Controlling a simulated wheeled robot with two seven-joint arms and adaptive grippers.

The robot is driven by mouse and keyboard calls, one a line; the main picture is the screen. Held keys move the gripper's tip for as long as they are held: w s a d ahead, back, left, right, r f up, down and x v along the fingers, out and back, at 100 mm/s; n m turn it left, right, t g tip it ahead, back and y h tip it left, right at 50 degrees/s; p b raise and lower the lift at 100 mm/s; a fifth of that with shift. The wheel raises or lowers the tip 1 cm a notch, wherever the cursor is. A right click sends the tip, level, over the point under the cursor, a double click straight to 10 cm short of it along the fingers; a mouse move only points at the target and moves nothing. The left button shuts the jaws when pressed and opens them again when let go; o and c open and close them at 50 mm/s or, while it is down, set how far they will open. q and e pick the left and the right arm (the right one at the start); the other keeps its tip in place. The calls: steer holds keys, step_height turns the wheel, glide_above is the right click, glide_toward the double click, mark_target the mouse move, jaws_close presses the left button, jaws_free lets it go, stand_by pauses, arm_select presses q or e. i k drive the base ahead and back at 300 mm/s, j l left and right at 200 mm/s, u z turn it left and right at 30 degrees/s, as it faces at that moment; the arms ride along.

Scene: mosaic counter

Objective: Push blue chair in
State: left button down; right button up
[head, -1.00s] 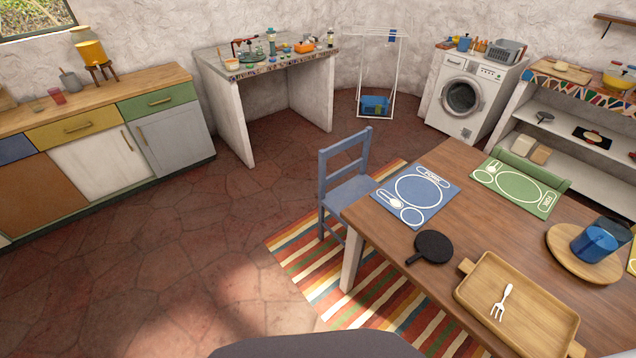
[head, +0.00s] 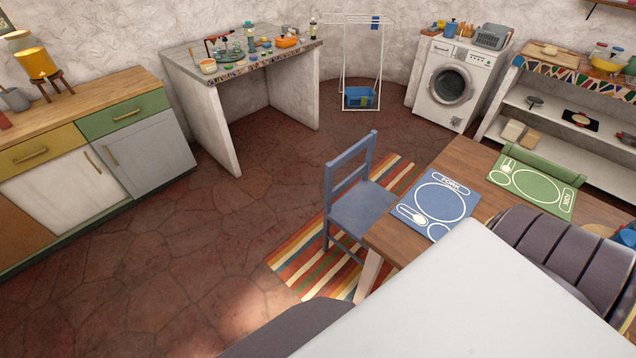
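The blue chair (head: 360,205) stands at the left end of the wooden dining table (head: 397,240), on the striped rug. Its backrest is on the side away from the table and its seat front reaches the table edge by the blue placemat (head: 438,203). A large white and dark grey part of my own arm fills the lower right and covers much of the tabletop. Neither gripper shows in the head view, so I see no contact with the chair.
The striped rug (head: 300,270) lies under the chair and table. Open tiled floor (head: 170,260) is left of the chair. A mosaic counter (head: 222,85), a drying rack (head: 352,60) and a washing machine (head: 449,82) stand behind. Cabinets (head: 150,150) line the left.

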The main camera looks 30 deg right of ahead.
mark_target(355, 212)
steer(key=i+u, duration=0.2)
steer(key=i, duration=0.6)
steer(key=i+z, duration=0.25)
steer(key=i, duration=0.15)
steer(key=i+j+z, duration=0.2)
steer(key=i, duration=0.2)
steer(key=i+z, duration=0.3)
steer(key=z, duration=0.15)
steer(key=i+j+z, duration=0.1)
steer(key=i+z, duration=0.15)
steer(key=z, duration=0.25)
steer(key=i+z, duration=0.15)
steer(key=z, duration=0.3)
steer(key=i+j+z, duration=0.15)
steer(key=z, duration=0.3)
steer(key=i+j+z, duration=0.15)
steer(key=z, duration=0.3)
steer(key=i+j+z, duration=0.1)
steer(key=j+z, duration=0.2)
steer(key=z, duration=0.15)
steer(key=i+j+z, duration=0.1)
steer(key=j+z, duration=0.2)
steer(key=z, duration=0.15)
steer(key=i+j+z, duration=0.1)
steer(key=j+z, duration=0.8)
steer(key=j, duration=0.2)
steer(key=i, duration=0.05)
